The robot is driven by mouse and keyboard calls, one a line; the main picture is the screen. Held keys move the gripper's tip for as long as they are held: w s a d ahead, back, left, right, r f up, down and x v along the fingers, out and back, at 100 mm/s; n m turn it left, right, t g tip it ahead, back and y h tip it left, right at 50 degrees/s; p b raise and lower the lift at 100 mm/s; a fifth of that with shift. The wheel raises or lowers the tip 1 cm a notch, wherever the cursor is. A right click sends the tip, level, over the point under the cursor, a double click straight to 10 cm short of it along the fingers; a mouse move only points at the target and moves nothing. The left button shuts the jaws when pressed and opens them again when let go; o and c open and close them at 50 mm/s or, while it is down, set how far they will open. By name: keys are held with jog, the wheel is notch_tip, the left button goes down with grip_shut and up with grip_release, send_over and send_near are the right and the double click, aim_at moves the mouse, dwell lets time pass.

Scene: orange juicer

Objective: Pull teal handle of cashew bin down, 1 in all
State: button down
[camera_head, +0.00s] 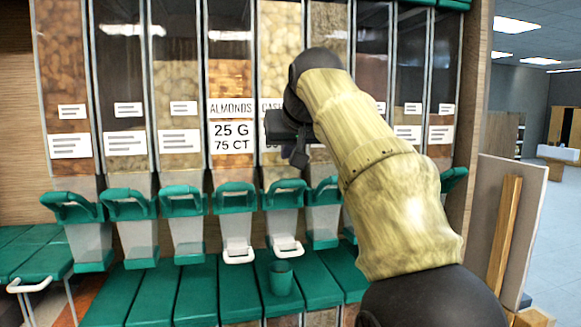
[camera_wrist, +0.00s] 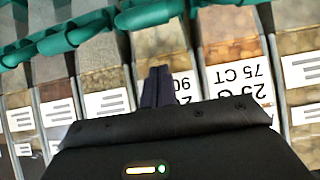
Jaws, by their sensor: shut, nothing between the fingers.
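The cashew bin (camera_head: 280,40) is a clear tall bin of pale nuts. Its label starts with "CASH" and is partly hidden behind my arm. Its teal handle (camera_head: 284,190) sits at the foot of the bin, in the raised row with its neighbours. My gripper (camera_head: 299,160) is above this handle, in front of the label, with its fingers pointing down, apart from the handle. In the wrist view the shut, empty fingers (camera_wrist: 157,86) point toward a teal handle (camera_wrist: 150,14), with a visible gap between them.
The almond bin (camera_head: 231,60) with its own teal handle (camera_head: 236,195) stands directly left. Other bins with similar handles line both sides. A teal cup (camera_head: 280,277) stands on the slatted teal bench (camera_head: 195,295) below. Open floor lies at the far right.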

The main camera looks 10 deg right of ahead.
aim_at(292, 171)
jog(key=shift+x, duration=0.95)
jog(key=shift+w+f, duration=0.15)
jog(key=shift+f, duration=0.15)
jog(key=shift+s+f, duration=0.2)
jog(key=shift+f, duration=0.05)
jog(key=shift+s+f, duration=0.15)
jog(key=shift+s, duration=0.45)
jog(key=shift+s+f, duration=0.2)
jog(key=shift+s, duration=0.35)
jog(key=shift+s+f+p, duration=0.25)
jog(key=shift+f+p, duration=0.05)
jog(key=shift+f, duration=0.1)
jog(key=shift+d+f+b, duration=0.1)
jog(key=shift+f+b, duration=0.05)
jog(key=shift+b, duration=0.2)
jog(key=shift+f+b, duration=0.1)
jog(key=shift+b, duration=0.2)
